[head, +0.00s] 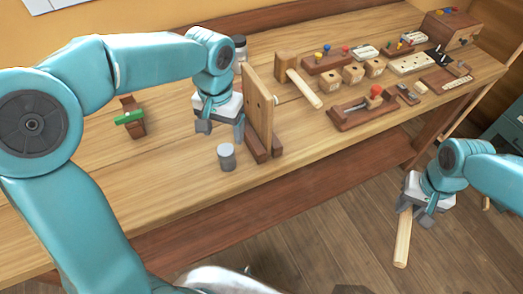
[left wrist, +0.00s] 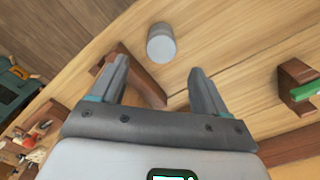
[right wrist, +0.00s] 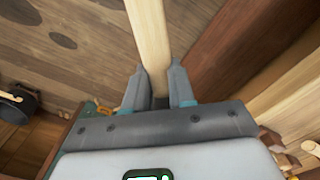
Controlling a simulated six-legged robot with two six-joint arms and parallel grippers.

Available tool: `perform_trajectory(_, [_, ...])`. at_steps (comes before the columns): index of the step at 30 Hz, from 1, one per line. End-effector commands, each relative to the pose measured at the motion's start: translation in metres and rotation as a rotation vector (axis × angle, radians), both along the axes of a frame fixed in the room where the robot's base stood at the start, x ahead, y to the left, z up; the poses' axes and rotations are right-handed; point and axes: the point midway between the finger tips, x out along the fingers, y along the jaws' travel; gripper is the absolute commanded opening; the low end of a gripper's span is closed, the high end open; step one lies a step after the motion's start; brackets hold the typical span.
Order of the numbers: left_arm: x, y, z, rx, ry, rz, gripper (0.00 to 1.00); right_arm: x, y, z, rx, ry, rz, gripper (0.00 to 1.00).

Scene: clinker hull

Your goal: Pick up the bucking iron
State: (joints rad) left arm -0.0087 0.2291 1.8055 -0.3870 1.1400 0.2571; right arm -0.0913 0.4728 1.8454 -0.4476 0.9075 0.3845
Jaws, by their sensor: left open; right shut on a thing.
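The bucking iron appears to be the short grey cylinder (head: 226,157) standing upright on the bench near its front edge. It also shows in the left wrist view (left wrist: 161,45), just beyond and roughly between the fingertips. My left gripper (head: 222,132) is open and empty, above and behind the cylinder, apart from it. My right gripper (head: 416,207) is shut on a pale wooden handle (head: 403,238), out beyond the bench's front edge. The handle also shows in the right wrist view (right wrist: 149,35). Whatever head it has is hidden.
An upright wooden board on a dark foot (head: 259,110) stands close right of my left gripper. A wooden mallet (head: 300,82), blocks and tool trays (head: 345,118) lie further right. A clamp-like wooden piece with a green bar (head: 131,118) is left. Bench (head: 175,190) is clear around the cylinder's left.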

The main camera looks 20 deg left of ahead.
Motion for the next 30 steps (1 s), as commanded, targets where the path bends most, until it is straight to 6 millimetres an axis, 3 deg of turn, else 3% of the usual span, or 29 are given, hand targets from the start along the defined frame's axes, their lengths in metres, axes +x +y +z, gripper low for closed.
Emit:
perform_trajectory(6, [-0.001, 0.001, -0.039, 0.001, 0.004, -0.001, 0.75, 0.000, 0.000, 0.001, 0.000, -0.003, 0.000, 0.00])
perform_trajectory(14, [0.000, 0.002, -0.061, 0.001, 0.004, 0.000, 0.75, 0.003, 0.000, 0.004, 0.000, -0.003, 0.000, 0.00])
perform_trajectory(21, [0.002, 0.003, -0.097, 0.000, 0.003, -0.001, 0.75, 0.005, 0.000, 0.007, 0.000, -0.003, -0.001, 0.00])
perform_trajectory(30, [0.002, 0.003, -0.103, 0.000, 0.000, 0.000, 0.75, 0.005, 0.000, 0.007, 0.000, -0.003, 0.000, 0.00])
